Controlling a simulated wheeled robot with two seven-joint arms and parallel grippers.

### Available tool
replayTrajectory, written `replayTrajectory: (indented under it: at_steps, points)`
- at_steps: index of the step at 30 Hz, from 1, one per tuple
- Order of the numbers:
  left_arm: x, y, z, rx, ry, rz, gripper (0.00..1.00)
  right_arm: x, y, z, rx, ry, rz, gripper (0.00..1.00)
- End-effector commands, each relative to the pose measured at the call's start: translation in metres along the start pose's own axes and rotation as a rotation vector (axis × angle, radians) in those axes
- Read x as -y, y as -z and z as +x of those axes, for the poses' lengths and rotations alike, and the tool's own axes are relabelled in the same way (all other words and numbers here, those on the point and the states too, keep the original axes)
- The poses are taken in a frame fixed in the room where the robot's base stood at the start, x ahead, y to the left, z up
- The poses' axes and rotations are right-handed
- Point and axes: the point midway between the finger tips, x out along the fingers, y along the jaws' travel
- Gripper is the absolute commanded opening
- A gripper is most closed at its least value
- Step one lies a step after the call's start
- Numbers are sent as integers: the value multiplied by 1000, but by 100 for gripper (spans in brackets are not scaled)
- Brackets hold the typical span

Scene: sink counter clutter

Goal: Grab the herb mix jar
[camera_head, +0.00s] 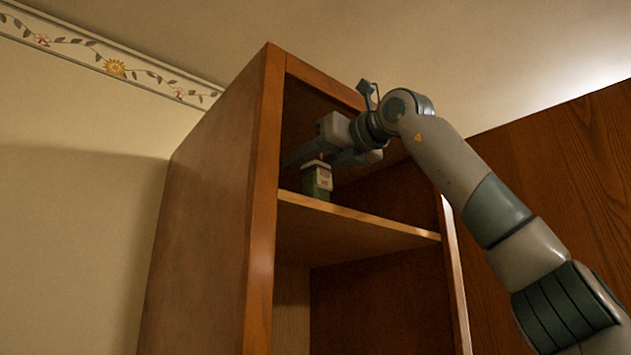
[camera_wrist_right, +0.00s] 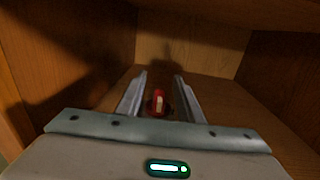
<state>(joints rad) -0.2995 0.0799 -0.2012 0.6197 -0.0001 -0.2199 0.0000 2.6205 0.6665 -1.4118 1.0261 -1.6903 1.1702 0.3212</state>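The jar (camera_head: 317,179) stands upright near the front edge of the upper cabinet shelf (camera_head: 365,220). It looks green with a pale label and some red at the top; its text is too small to read. My right gripper (camera_head: 304,158) is inside the cabinet at about the height of the jar's top. In the right wrist view its two fingers (camera_wrist_right: 160,84) are apart, and the red top of the jar (camera_wrist_right: 158,101) shows between them, with a gap to each finger. The jar's lower body is hidden there. My left gripper is not in view.
The tall wooden cabinet's left side wall (camera_head: 215,200) stands close to the gripper. The cabinet's top board is just above my right wrist. A large wooden panel (camera_head: 560,160) stands at the right behind my arm. The shelf behind the jar looks clear.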

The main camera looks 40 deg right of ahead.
Motion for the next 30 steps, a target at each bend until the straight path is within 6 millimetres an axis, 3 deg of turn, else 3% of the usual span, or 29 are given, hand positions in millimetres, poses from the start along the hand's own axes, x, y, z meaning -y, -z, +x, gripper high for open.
replayTrajectory:
  at_steps: [4,18,22,30]
  points:
    - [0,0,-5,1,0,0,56,0,-1,9,2,0,0,34]
    - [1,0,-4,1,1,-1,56,0,0,10,2,0,-1,34]
    - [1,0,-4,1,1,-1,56,0,0,10,1,0,0,2]
    - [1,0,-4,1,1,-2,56,0,1,10,-1,0,-1,0]
